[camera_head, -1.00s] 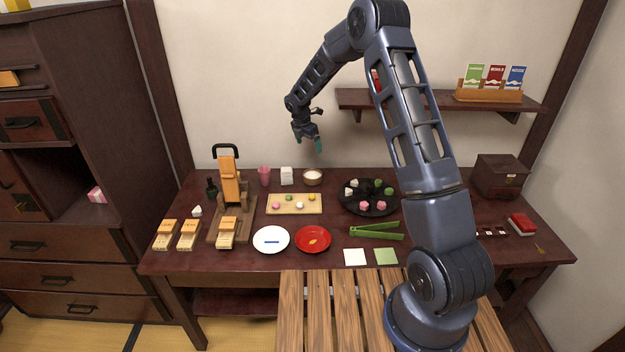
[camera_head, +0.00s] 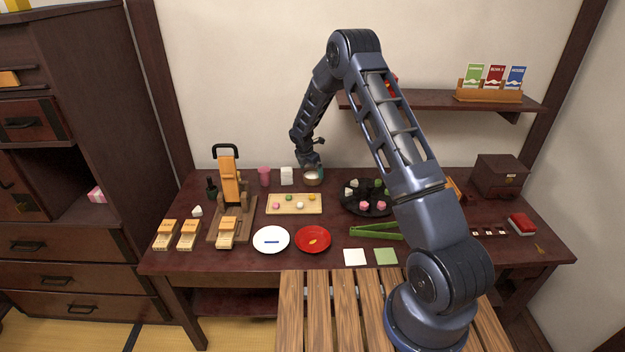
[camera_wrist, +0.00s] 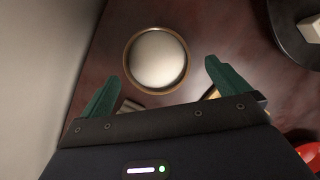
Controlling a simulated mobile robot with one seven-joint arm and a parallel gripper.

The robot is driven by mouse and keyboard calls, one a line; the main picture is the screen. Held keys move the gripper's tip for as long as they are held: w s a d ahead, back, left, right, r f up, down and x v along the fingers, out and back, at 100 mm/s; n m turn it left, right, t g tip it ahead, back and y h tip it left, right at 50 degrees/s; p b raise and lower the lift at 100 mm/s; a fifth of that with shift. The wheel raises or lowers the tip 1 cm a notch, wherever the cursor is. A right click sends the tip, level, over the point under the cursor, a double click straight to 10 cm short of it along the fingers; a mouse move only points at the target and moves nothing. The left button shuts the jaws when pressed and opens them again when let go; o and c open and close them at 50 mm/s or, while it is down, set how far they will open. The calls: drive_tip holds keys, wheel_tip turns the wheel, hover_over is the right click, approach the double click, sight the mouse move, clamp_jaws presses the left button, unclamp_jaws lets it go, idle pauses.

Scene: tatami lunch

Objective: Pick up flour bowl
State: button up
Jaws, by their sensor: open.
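The flour bowl (camera_head: 312,180) is a small round bowl filled with white, standing near the back edge of the table. In the wrist view the flour bowl (camera_wrist: 157,60) shows from above with a brown rim and white content. My gripper (camera_head: 312,166) is just above it, pointing down, and partly covers it in the head view. In the wrist view the green fingers of my gripper (camera_wrist: 160,88) are spread apart, with the bowl just ahead of and between them. Nothing is held.
A black round plate (camera_head: 352,207) with sweets is to the right. A wooden tray (camera_head: 294,211) of sweets lies in front. The wall (camera_wrist: 40,60) is close behind.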

sight(313, 174)
drive_tip(key=shift+w+x, duration=0.15)
drive_tip(key=shift+x, duration=1)
drive_tip(key=shift+w+x, duration=0.15)
drive_tip(key=shift+x, duration=1.05)
drive_tip(key=shift+r, duration=0.1)
drive_tip(key=c, duration=1.1)
